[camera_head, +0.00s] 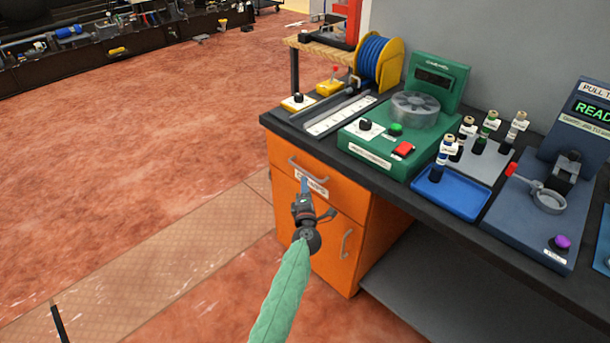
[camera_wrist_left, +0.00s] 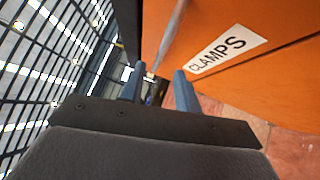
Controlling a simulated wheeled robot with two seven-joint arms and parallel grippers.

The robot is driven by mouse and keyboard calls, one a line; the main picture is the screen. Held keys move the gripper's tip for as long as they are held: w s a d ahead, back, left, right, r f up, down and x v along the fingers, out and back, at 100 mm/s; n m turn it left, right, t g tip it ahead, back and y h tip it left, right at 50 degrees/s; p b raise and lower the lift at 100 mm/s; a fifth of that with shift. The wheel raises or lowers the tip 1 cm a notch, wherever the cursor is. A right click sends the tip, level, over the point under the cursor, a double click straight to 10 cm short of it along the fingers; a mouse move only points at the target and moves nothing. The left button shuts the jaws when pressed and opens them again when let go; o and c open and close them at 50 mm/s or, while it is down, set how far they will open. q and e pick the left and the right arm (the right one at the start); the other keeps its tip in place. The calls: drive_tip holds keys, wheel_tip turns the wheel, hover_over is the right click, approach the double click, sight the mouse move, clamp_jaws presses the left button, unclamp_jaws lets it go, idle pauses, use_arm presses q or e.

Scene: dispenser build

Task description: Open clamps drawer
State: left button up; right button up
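The clamps drawer (camera_head: 340,191) is the top drawer of an orange cabinet and looks closed in the head view. Its grey bar handle (camera_head: 308,170) runs along the upper front, above a white label (camera_head: 312,184). My left gripper (camera_head: 304,184) is in front of the drawer, just below the handle in the picture. In the left wrist view the label reads CLAMPS (camera_wrist_left: 228,49). There the two blue-grey fingers of the left gripper (camera_wrist_left: 158,80) are apart, with the handle (camera_wrist_left: 170,38) showing between their tips. Contact cannot be told. My right gripper is not in view.
A lower orange door (camera_head: 325,240) with its own handle sits below the drawer. The dark worktop (camera_head: 455,222) above holds a green machine (camera_head: 385,150), a blue tray (camera_head: 452,193) and a reel (camera_head: 379,62). The floor left of the cabinet is clear.

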sight(305, 173)
use_arm(q)
drive_tip(key=shift+w+a+r, duration=0.1)
drive_tip(key=shift+w+r, duration=0.05)
drive_tip(key=shift+w, duration=1)
drive_tip(key=shift+w+r, duration=0.15)
drive_tip(key=shift+w, duration=1.05)
drive_tip(key=shift+w+a+r, duration=0.1)
drive_tip(key=shift+w+r, duration=0.05)
drive_tip(key=shift+w, duration=1)
clamp_jaws()
